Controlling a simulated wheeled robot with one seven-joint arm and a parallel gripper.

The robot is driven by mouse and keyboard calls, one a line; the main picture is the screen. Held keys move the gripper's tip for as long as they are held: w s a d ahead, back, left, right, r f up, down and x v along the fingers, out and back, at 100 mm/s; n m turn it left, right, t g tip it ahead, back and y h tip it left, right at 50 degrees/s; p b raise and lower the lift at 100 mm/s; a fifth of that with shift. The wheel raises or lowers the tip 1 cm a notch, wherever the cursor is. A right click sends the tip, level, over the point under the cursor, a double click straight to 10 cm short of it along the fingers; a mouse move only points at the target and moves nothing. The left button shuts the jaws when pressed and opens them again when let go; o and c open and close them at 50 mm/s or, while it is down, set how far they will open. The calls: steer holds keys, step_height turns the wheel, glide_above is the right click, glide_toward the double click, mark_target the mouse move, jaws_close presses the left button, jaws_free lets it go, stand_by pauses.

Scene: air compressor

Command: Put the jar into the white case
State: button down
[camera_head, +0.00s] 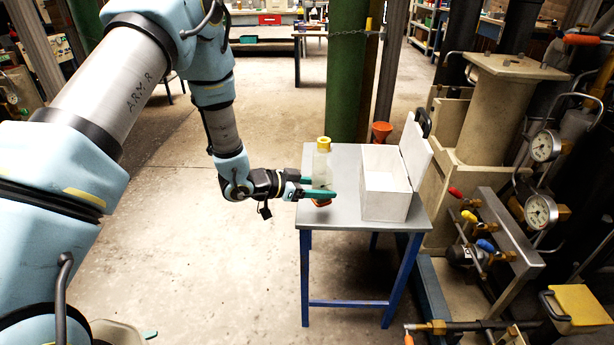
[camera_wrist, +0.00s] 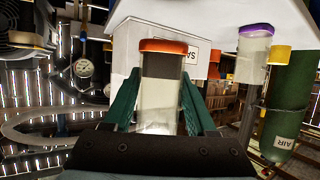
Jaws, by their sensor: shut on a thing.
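The white case (camera_wrist: 165,45) is behind the jar in the wrist view.
The small grey-topped table (camera_head: 345,213) has blue legs and a bare strip left of the case. An orange-red funnel-like thing (camera_head: 381,131) is behind the case. A green column (camera_head: 347,70) rises behind the table. Machinery with gauges (camera_head: 541,211) crowds the right.

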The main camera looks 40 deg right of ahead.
steer(key=shift+w+d+f, duration=0.1)
steer(key=shift+w+d, duration=0.05)
steer(key=shift+w, duration=0.2)
steer(key=shift+f+b, duration=1.75)
steer(key=shift+f, duration=0.55)
steer(key=shift+f+b, duration=0.45)
steer(key=shift+f, duration=0.2)
steer(key=shift+c, duration=0.6)
jaws_free()
steer(key=p+v, duration=0.3)
steer(key=v, duration=0.5)
steer(key=shift+w+r, duration=0.1)
